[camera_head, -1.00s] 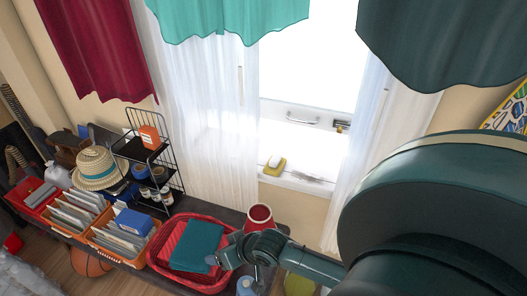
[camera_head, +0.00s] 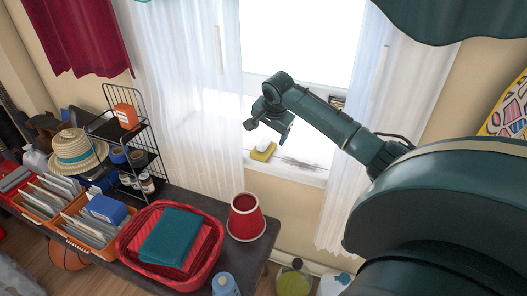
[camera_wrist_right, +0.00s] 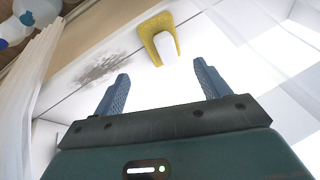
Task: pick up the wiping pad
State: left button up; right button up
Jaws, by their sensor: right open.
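The wiping pad (camera_head: 263,152) is a small yellow block with a white part, lying on the white window sill in the head view. My left gripper is not in view.
A dark smudge (camera_wrist_right: 103,67) marks the sill beside the pad. White curtains (camera_head: 188,90) hang on both sides of the window. Below stand a red basket (camera_head: 210,262) with a teal cloth, a red pot (camera_head: 246,218), orange file bins (camera_head: 88,232) and a black wire rack (camera_head: 148,160).

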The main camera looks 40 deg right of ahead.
aim_at(267, 143)
jog(key=b+x, duration=0.2)
jog(key=x, duration=0.6)
jog(key=shift+w+d, duration=0.1)
jog(key=shift+w, duration=0.1)
jog(key=c, duration=1)
